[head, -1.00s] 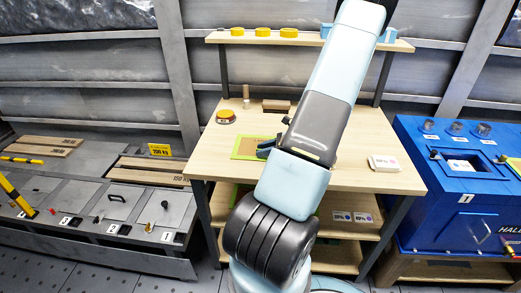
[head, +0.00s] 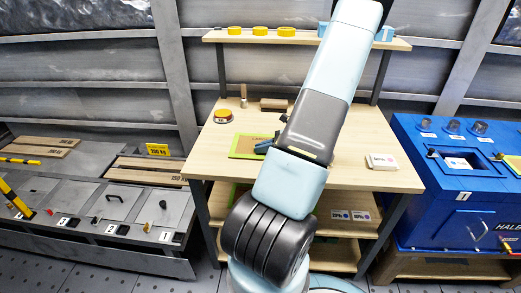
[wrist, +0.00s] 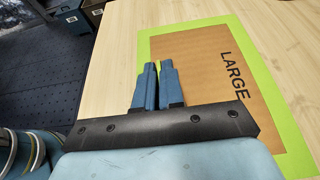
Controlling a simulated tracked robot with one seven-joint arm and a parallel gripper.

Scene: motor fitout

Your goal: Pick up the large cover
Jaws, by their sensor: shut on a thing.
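The large cover (wrist: 205,70) is a flat brown panel with a bright green border and the word LARGE on it. In the wrist view it lies to the right of and beyond the blue fingers. In the head view the cover (head: 246,146) is at the middle of the wooden table, partly hidden by my arm. My gripper (wrist: 158,66) is shut on the cover's left edge, with a green sliver showing between the fingers. My gripper (head: 264,146) also shows beside my arm in the head view. I cannot tell whether the cover is clear of the tabletop.
The wooden table (head: 365,140) has a yellow-topped round part (head: 222,116) at back left and a white box (head: 382,161) at right. Yellow discs (head: 260,31) sit on the upper shelf. A blue machine (head: 440,205) stands right, grey bins (head: 120,200) left.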

